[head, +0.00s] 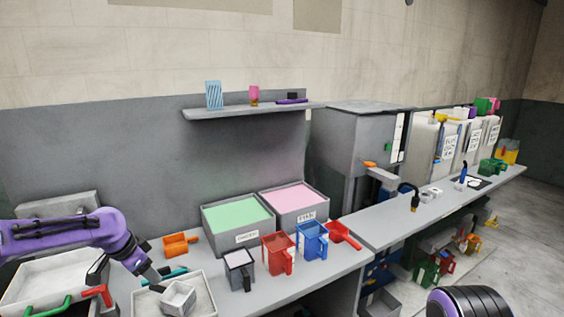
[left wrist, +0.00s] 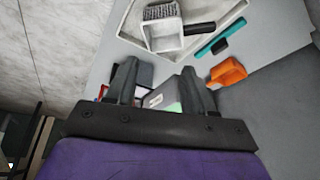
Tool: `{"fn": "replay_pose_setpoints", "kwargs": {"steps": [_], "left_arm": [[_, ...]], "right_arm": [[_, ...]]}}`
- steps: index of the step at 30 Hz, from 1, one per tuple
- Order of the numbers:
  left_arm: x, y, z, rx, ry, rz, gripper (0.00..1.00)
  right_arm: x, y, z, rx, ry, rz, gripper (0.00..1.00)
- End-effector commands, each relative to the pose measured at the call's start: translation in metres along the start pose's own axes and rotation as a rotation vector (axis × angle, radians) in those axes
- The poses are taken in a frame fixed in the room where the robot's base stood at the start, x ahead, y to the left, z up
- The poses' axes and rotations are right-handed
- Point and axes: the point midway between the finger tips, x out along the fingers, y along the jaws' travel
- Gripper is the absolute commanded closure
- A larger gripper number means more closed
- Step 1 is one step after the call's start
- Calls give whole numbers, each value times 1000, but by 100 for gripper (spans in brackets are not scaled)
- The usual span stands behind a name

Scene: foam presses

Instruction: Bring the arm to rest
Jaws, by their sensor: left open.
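My left arm comes in from the left in the head view, with its left gripper (head: 152,276) low over the front left of the bench. In the left wrist view the left gripper (left wrist: 160,88) has its two dark fingers apart. Nothing is held between them. Part of a green-filled bin (left wrist: 165,97) shows behind the gap. A white tray (head: 207,298) with a grey square scoop (head: 178,298) lies just below the gripper in the head view; the scoop (left wrist: 163,32) also shows ahead of the fingers. My right gripper is not in view.
An orange scoop (head: 180,244) and a teal tool (left wrist: 222,37) lie near the tray. Grey, red and blue jugs (head: 312,240) stand on the bench before bins of green (head: 238,217) and pink (head: 294,198). A shelf (head: 245,110) hangs above. A grey press (head: 360,140) stands right.

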Motion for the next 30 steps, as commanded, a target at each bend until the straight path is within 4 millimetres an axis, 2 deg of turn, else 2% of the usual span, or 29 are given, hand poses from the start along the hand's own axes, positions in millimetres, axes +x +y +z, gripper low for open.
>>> {"fn": "replay_pose_setpoints", "kwargs": {"steps": [5,6,8,11,12,14,15,17,19,22,24,27,30], "left_arm": [[35,24,-18,-232,158,-25,47],[48,32,-19,-301,194,-29,47],[74,48,-15,-422,245,-35,47],[127,82,11,-661,314,-60,47],[148,97,27,-757,333,-77,47],[174,116,57,-883,349,-111,47],[189,130,79,-959,353,-138,47],[208,150,114,-1055,351,-182,47],[226,172,160,-1146,337,-243,47],[242,206,227,-1235,297,-336,47],[248,229,275,-1263,249,-399,47],[252,264,337,-1249,147,-461,47],[256,294,383,-1201,24,-471,47]], "right_arm": [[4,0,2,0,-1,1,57],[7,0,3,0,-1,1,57],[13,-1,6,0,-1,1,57],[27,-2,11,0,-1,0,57],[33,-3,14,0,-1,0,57],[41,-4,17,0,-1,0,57],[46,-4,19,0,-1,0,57],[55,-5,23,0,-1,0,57],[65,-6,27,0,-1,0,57],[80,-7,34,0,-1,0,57],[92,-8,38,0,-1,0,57],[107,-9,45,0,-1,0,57],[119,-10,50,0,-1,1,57]]}}
